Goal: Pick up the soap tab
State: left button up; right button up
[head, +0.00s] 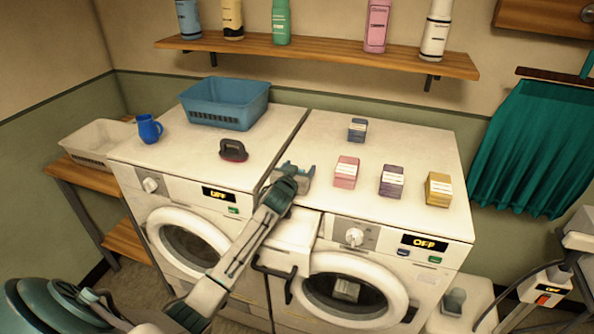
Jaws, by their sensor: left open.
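I cannot tell which thing is the soap tab. Small labelled boxes stand on the right machine's top: a dark blue one (357,130), a pink one (346,172), a purple one (392,181) and a yellow one (438,189). Their labels are too small to read. My left gripper (292,176) is open over the front left of that top, left of the pink box and apart from it. Its fingers and wrist hide the surface right there. My right gripper does not show.
Below my left gripper, a white drawer (293,230) sticks out from the right machine (330,138). The left machine (190,150) bears a blue basket (225,114), a blue mug (149,128) and a dark red-handled brush (233,150). Bottles stand on a wooden shelf (330,57) above.

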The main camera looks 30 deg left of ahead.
pick_arm(q)
jog(key=shift+c, duration=0.5)
jog(key=c, duration=1)
jog(key=shift+r, duration=0.1)
